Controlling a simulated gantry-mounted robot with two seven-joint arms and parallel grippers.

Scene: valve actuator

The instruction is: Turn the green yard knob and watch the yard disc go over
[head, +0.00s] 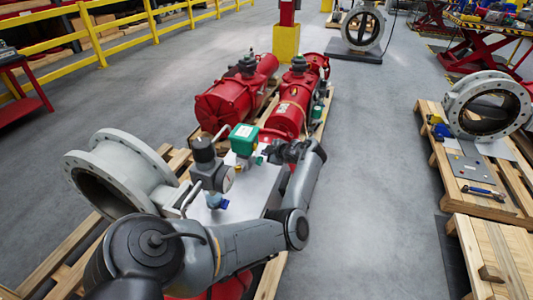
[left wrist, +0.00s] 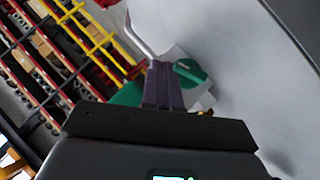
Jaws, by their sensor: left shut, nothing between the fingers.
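The green knob (left wrist: 190,72) shows in the left wrist view on a pale block, just right of the tips of my left gripper (left wrist: 163,70). The gripper's fingers are together with nothing between them; I cannot tell whether they touch the knob. In the head view my left gripper (head: 268,152) is beside the green-topped box (head: 244,139) on the valve actuator. A small green piece (head: 259,160) shows by the fingertips; I cannot tell if it is the knob. I cannot make out the yard disc. My right gripper is not in view.
Red actuators (head: 225,105) lie on pallets behind the green-topped box. A grey flanged valve body (head: 125,170) is at the left. Another flanged ring (head: 490,105) stands on a pallet at the right. The floor (head: 370,190) between the pallets is clear.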

